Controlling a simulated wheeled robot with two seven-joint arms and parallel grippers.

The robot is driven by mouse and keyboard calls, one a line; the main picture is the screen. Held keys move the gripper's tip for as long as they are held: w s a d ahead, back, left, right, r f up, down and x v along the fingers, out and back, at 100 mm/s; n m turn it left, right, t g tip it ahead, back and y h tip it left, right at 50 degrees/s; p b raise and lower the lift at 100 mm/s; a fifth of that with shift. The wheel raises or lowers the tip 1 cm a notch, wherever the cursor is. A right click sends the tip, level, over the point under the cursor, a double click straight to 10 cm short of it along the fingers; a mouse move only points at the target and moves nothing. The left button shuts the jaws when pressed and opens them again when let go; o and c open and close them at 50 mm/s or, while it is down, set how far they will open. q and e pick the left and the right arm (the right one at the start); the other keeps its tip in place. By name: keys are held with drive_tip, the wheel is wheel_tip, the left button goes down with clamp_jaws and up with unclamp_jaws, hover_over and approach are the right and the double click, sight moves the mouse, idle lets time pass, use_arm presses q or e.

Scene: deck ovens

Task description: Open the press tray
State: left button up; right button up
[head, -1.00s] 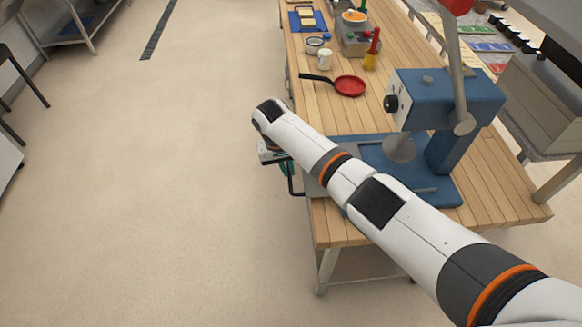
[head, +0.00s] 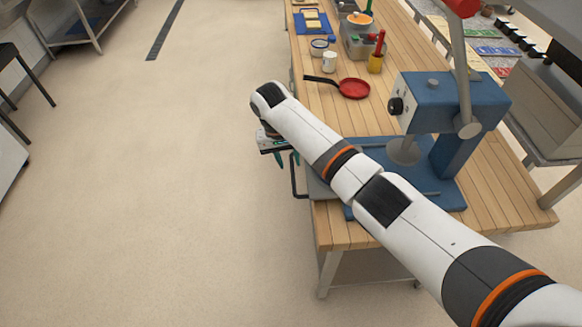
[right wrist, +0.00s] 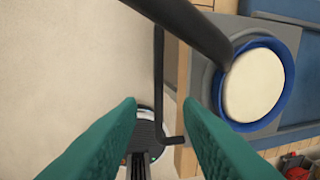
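The blue press (head: 440,105) stands on the wooden bench, its lever raised. Its grey tray (head: 322,188) shows at the bench's left edge, partly hidden by my right arm. In the right wrist view the tray (right wrist: 205,90) carries a blue ring (right wrist: 288,60) around a pale disc (right wrist: 253,85). The tray's black handle (head: 293,182) juts out past the bench edge. My right gripper (head: 288,158) is open at the handle's far end, its teal fingers apart. In the wrist view the handle bar (right wrist: 158,75) appears between the fingertips; contact cannot be told. My left gripper is out of view.
A thick dark bar crosses the top of the wrist view. The floor (head: 150,200) left of the bench is clear.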

wheel_tip(320, 180, up, 7)
drive_tip(key=a+b, duration=0.1)
drive_tip(key=shift+a, duration=0.2)
drive_tip(key=shift+s, duration=0.15)
idle(0.3)
